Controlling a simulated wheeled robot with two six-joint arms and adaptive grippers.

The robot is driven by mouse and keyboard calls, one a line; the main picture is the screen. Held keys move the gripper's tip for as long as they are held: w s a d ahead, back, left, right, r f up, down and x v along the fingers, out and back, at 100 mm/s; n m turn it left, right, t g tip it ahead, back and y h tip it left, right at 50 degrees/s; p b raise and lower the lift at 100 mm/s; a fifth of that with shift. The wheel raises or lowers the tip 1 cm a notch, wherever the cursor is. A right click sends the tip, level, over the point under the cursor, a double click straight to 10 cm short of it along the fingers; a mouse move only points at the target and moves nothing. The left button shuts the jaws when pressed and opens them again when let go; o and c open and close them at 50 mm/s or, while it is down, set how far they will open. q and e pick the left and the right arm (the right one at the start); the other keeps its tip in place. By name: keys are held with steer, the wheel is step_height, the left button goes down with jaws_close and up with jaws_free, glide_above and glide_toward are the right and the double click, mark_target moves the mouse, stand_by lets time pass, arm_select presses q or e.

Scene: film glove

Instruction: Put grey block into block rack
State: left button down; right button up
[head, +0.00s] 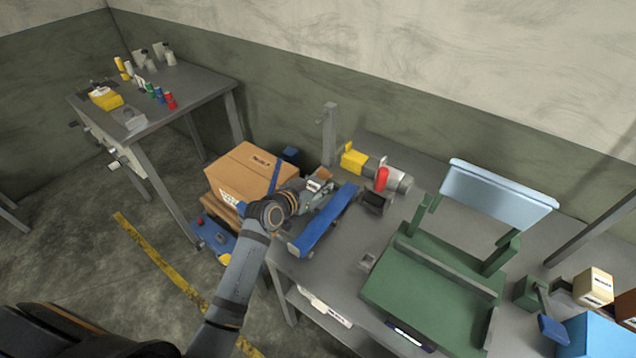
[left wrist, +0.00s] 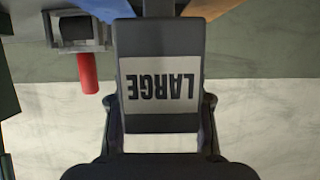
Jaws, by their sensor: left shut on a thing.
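My left gripper (head: 318,187) reaches in over the left end of the workbench. In the left wrist view its two fingers (left wrist: 159,125) are shut on the sides of the grey block (left wrist: 159,125), which is dark grey with a pale label reading LARGE, upside down in that view. In the head view the block is small and partly hidden by the gripper. A long blue rail-like piece (head: 327,222) lies right beside the gripper on the bench; I cannot tell whether this is the block rack. My right gripper is not in view.
A cardboard box (head: 245,172) stands left of the gripper. A yellow and grey machine (head: 385,172) with a red cylinder (head: 381,180) is at the back. A green fixture (head: 420,290) with a pale blue panel (head: 500,195) fills the bench to the right.

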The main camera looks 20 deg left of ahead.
arm_select(q)
steer(key=shift+f, duration=0.15)
steer(key=c, duration=0.8)
jaws_free()
steer(key=shift+o, duration=0.2)
steer(key=v, duration=1.2)
steer(key=shift+b, duration=0.45)
steer(key=shift+o, duration=0.6)
steer(key=shift+s, duration=0.1)
steer(key=shift+s+a, duration=0.3)
steer(key=shift+a, duration=0.2)
